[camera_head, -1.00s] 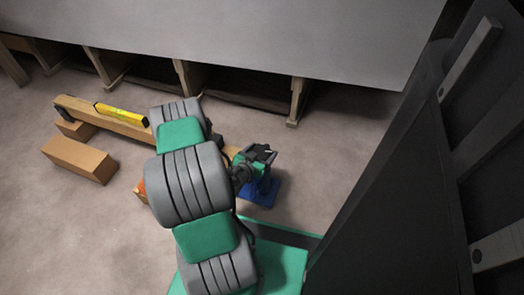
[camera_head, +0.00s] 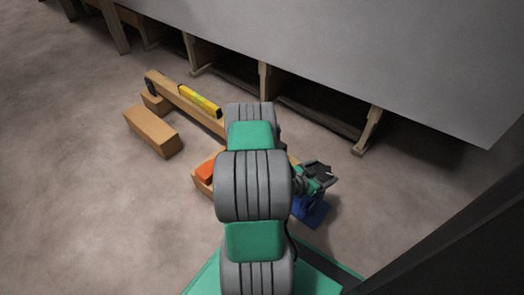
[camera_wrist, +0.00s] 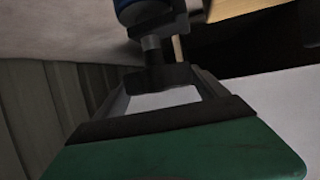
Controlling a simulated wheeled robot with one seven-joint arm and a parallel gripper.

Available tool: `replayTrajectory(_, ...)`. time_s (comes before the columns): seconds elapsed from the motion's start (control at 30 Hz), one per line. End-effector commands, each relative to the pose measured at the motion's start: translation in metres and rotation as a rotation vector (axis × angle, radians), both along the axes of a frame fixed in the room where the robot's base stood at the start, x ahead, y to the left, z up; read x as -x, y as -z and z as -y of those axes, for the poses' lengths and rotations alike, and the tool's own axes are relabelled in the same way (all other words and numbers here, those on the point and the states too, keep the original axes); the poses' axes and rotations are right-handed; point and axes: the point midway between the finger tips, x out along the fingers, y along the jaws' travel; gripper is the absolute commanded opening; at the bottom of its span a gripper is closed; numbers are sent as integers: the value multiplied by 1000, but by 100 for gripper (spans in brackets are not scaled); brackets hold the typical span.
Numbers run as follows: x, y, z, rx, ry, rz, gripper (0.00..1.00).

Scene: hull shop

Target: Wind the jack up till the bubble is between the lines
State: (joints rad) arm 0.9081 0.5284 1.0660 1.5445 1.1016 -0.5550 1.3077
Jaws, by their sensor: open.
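The jack (camera_head: 311,210) is blue and stands on the floor below my gripper, near the right end of a wooden beam (camera_head: 160,86). In the wrist view the blue jack body (camera_wrist: 150,12) shows at the top, with a grey shaft and a dark crosspiece (camera_wrist: 157,77) towards me. My gripper (camera_head: 322,174) is open, its jaws on either side of that crosspiece in the wrist view (camera_wrist: 160,88); I cannot tell if they touch it. A yellow level (camera_head: 200,101) lies on the beam. Its bubble is too small to make out. My arm hides part of the beam.
A wooden block (camera_head: 153,131) lies on the floor beside the beam. A wooden box (camera_head: 200,178) holding something orange-red is partly behind my arm. The large grey hull (camera_head: 400,60) on wooden supports (camera_head: 368,132) overhangs the back right. Floor at the left is clear.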

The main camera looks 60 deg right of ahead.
Motion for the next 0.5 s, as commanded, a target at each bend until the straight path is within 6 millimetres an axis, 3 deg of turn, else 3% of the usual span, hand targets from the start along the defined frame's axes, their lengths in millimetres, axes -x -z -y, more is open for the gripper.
replayTrajectory(0.47,-2,9,2,4,585,7,82)
replayTrajectory(0.5,-10,-7,-5,0,584,2,82)
